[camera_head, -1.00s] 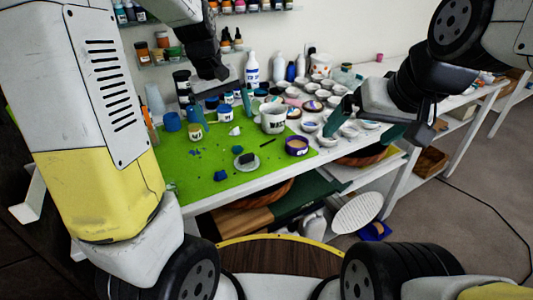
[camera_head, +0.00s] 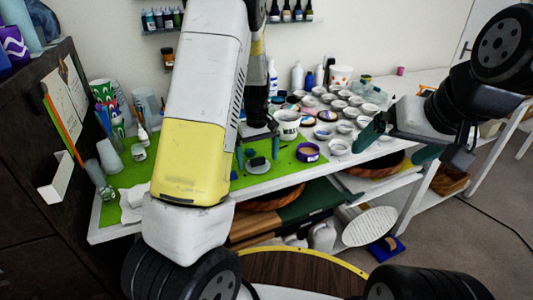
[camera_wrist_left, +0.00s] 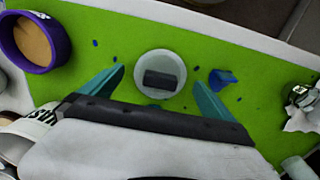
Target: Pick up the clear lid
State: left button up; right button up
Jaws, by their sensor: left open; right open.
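The clear lid is a pale, see-through round disc (camera_wrist_left: 146,62) lying flat on the green mat (camera_wrist_left: 262,62). A dark rectangular piece (camera_wrist_left: 164,80) sits on its middle; I cannot tell whether it is a fixed handle. In the head view the lid (camera_head: 258,168) is small and partly hidden. My left gripper (camera_head: 258,155) points down over it, open and empty. In the left wrist view its teal fingers (camera_wrist_left: 158,76) stand on either side of the dark piece.
A purple-rimmed tub (camera_head: 307,152) and a white cup (camera_head: 287,125) stand close to the lid. Several small white bowls (camera_head: 345,128) fill the table to the right. A blue scrap (camera_wrist_left: 222,79) lies beside the lid. My left arm hides much of the mat.

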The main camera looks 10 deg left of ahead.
pick_arm(q)
jog(key=shift+f, duration=0.5)
jog(key=c, duration=1.4)
jog(key=shift+o, duration=0.2)
